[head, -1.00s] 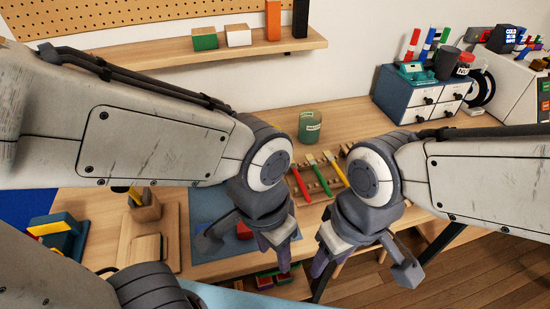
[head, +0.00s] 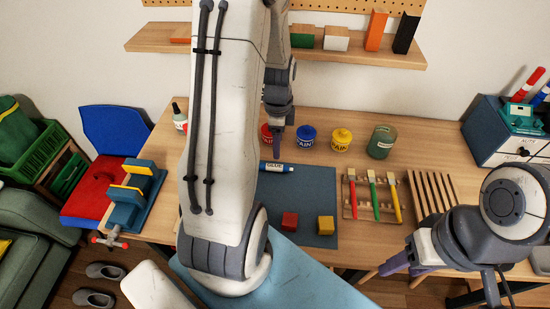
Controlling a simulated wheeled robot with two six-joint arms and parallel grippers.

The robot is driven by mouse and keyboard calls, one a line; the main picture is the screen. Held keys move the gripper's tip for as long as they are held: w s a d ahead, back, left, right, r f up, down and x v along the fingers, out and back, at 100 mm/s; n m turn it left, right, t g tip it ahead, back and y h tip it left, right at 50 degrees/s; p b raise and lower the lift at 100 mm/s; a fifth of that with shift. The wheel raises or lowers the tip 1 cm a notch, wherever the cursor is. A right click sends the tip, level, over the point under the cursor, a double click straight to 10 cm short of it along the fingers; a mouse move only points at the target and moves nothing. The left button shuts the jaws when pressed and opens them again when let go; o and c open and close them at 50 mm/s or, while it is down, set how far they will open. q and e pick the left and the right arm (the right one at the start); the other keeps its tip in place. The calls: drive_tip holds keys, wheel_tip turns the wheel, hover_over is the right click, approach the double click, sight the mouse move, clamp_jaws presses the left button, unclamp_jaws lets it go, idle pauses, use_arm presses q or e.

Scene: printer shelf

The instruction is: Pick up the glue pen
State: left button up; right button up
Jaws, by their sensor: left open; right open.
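The glue pen (head: 278,168), a white tube with blue ends and a small label, lies flat near the back edge of the grey-blue mat (head: 315,195). Its left end is partly hidden by my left arm. My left gripper (head: 278,138) is above the table, just behind the pen in the picture, with nothing visible in it. It is open, though its fingers overlap in this view. My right gripper (head: 395,266) is open and empty at the table's front right, well away from the pen.
Red, blue (head: 306,139) and yellow (head: 341,140) paint pots and a green cup (head: 381,142) stand behind the mat. A brush rack (head: 371,196) and slatted rack (head: 433,193) are to the right.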

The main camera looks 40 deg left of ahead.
use_arm(q)
hover_over(273, 165)
drive_tip(key=f, duration=0.5)
drive_tip(key=shift+s+f+p, duration=0.1)
drive_tip(key=shift+s+p, duration=0.2)
drive_tip(key=shift+f+p, duration=0.3)
drive_tip(key=shift+f, duration=0.55)
drive_tip(key=f+p, duration=0.1)
drive_tip(key=f, duration=0.3)
drive_tip(key=shift+w, duration=0.2)
clamp_jaws()
